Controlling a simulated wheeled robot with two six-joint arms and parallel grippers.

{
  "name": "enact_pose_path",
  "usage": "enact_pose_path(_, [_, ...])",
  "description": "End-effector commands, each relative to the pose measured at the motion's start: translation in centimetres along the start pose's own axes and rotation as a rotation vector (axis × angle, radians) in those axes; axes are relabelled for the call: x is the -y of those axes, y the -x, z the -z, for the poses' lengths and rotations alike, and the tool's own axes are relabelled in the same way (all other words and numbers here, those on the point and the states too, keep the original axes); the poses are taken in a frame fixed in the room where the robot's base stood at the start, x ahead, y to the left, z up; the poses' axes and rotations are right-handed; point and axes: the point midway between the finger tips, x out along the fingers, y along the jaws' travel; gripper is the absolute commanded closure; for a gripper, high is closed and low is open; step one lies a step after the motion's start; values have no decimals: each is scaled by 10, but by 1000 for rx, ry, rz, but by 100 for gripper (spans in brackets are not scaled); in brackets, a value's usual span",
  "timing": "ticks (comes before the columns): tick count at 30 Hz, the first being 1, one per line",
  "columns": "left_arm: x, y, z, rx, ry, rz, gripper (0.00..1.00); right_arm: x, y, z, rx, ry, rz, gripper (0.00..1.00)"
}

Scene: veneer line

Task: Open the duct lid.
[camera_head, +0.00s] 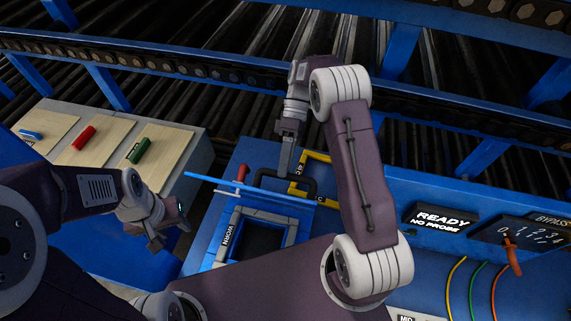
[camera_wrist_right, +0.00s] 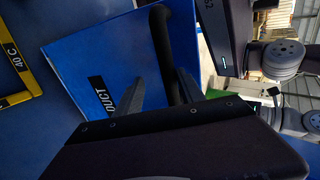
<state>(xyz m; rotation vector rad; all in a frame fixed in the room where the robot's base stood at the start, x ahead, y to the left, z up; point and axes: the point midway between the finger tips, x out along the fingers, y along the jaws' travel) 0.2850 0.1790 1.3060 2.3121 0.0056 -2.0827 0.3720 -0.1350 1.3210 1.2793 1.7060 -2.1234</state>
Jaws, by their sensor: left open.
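The blue duct lid (camera_head: 232,187) stands tilted up on the blue cabinet, seen nearly edge-on in the head view. Its face with a DUCT label fills much of the right wrist view (camera_wrist_right: 85,55). A black bar handle (camera_head: 268,176) is on the lid; in the wrist view the handle (camera_wrist_right: 160,40) runs between my right fingers. My right gripper (camera_head: 285,165) is at the handle, its fingers either side of it; whether they grip it is unclear. My left gripper (camera_head: 168,232) is open and empty, left of the lid. A dark opening (camera_head: 256,237) with a WORN label lies below the lid.
A pale bench (camera_head: 190,150) at left bears blue, red (camera_head: 84,137) and green (camera_head: 139,150) pieces on wooden boards. Yellow brackets (camera_head: 316,158) are behind the handle. At right are a READY / NO PROBE display (camera_head: 440,218), a numbered dial (camera_head: 512,250) and coloured cables. Roller conveyor runs behind.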

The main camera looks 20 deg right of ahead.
Motion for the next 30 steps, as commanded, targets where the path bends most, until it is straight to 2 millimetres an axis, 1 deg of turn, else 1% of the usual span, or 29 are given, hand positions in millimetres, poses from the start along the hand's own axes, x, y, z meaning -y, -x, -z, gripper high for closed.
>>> enact_pose_path(8, [0, -2, 0, 0, 0, 0, 59, 0, 0, 0, -1, 0, -3, 59])
enact_pose_path(11, [0, -9, -1, 0, 0, 0, 59, 3, 4, 0, -2, 1, -5, 59])
enact_pose_path(14, [0, -22, -2, 0, 0, 0, 59, 14, 13, 0, -3, 3, -8, 59])
enact_pose_path(16, [1, -31, -3, 0, 0, 0, 59, 25, 22, 0, -3, 3, -10, 59])
enact_pose_path(17, [1, -35, -4, 0, 0, 0, 59, 30, 24, -4, -3, 2, -8, 59])
enact_pose_path(18, [1, -39, -4, 0, 0, 0, 59, 34, 25, -12, -4, -1, -7, 59])
enact_pose_path(27, [1, -70, -7, 0, 0, 0, 59, 75, 34, -68, -4, -2, -6, 59])
enact_pose_path(28, [1, -64, -7, 1, 0, 0, 59, 83, 38, -73, -4, -2, -5, 59])
enact_pose_path(30, [1, -58, -6, 0, 0, 0, 59, 92, 42, -84, -3, -2, -4, 59])
